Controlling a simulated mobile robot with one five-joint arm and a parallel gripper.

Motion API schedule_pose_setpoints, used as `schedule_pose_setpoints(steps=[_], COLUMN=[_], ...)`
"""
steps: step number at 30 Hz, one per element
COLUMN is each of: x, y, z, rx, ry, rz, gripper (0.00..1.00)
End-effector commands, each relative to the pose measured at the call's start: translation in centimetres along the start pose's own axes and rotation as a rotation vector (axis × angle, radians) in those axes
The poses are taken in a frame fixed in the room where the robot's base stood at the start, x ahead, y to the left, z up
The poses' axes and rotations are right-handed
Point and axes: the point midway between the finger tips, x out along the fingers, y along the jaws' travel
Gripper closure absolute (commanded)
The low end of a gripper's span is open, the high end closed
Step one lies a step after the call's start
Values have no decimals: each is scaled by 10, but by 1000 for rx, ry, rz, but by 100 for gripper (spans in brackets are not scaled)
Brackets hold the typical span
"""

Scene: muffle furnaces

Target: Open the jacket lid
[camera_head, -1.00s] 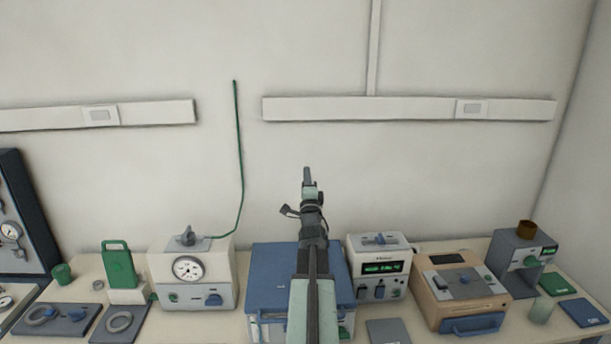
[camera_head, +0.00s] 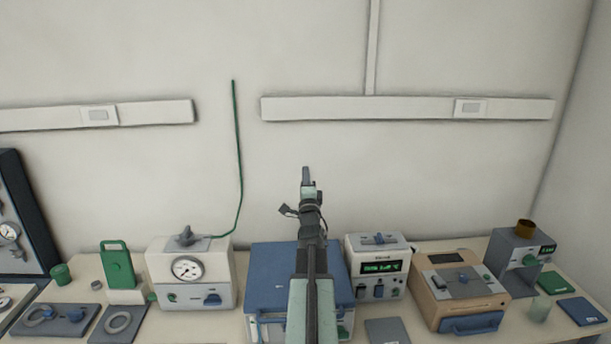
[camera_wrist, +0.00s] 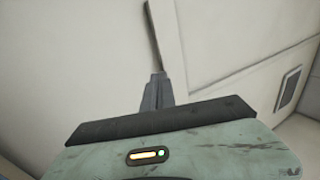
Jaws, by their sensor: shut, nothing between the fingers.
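A wide box with a flat blue lid (camera_head: 272,272) stands in the middle of the bench in the head view. It seems to be the jacket; its lid lies flat and looks closed. My arm crosses in front of it and hides part of its lid and front. My gripper (camera_head: 306,178) points up in front of the bare wall, well above the lid in the picture and apart from it. It is shut and empty. In the wrist view my gripper (camera_wrist: 156,92) shows against the pale wall, and no lid is in sight.
A gauge unit (camera_head: 192,284) stands left of the blue-lidded box. A white display unit (camera_head: 378,279) stands close on its right, then a tan unit (camera_head: 462,310) and a grey device (camera_head: 515,262). A green cord (camera_head: 239,160) hangs on the wall.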

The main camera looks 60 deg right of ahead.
Motion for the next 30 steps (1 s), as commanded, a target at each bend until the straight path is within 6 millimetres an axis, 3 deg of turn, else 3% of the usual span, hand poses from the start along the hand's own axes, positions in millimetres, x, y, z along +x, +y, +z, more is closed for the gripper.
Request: schedule_pose_setpoints(steps=[6,11,24,30], x=[-1,-4,-24,-29], y=[2,18,111,138], z=[1,3,3,3], rx=[0,1,2,2], ry=[-1,-3,-3,-4], rz=[0,0,0,0], gripper=[100,100,100,100])
